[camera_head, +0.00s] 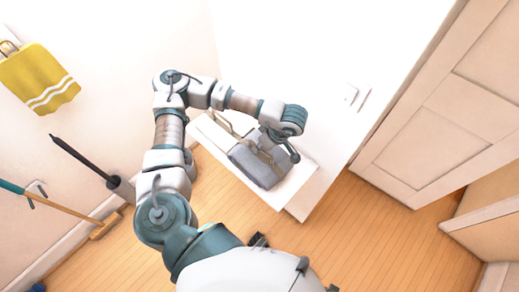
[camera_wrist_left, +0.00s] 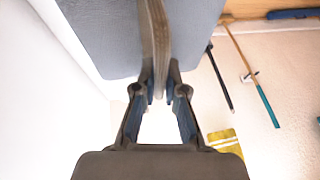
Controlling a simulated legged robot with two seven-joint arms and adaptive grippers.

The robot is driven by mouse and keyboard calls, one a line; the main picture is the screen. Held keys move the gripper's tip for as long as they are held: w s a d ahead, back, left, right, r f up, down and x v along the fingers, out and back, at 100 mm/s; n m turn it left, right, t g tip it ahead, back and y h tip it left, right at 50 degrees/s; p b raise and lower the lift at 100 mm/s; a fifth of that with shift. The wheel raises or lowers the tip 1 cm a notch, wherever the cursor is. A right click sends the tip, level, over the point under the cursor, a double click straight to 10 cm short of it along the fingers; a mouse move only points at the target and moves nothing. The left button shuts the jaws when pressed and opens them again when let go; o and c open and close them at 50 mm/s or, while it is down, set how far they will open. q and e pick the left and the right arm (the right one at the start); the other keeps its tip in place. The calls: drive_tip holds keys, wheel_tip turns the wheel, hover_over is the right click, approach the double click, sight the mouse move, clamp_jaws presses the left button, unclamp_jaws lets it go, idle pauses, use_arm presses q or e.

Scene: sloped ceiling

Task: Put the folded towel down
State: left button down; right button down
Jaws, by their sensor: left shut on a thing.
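The folded towel (camera_head: 228,128) appears as a thin beige-brown strip seen nearly edge-on. In the left wrist view it is a layered upright strip (camera_wrist_left: 155,40) running up from between the fingers. My left gripper (camera_head: 272,143) is shut on its near edge; the fingertips also show in the wrist view (camera_wrist_left: 160,80). A grey block-like thing (camera_head: 258,167) lies below and beside the towel on a low white bench (camera_head: 299,178). It also shows in the wrist view (camera_wrist_left: 100,40). I cannot tell whether the towel touches it. My right gripper is not in view.
A yellow towel (camera_head: 38,78) with white stripes hangs on the left wall. A dark pole (camera_head: 82,163) and a teal-handled broom (camera_head: 60,208) lean there. A pale panelled door (camera_head: 450,110) stands at the right. The wooden floor (camera_head: 370,235) is clear in front of the bench.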

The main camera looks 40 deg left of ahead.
sight(261, 155)
use_arm(q)
drive_tip(key=shift+f, duration=1.25)
drive_tip(key=c, duration=1.2)
unclamp_jaws()
drive_tip(key=shift+c, duration=0.2)
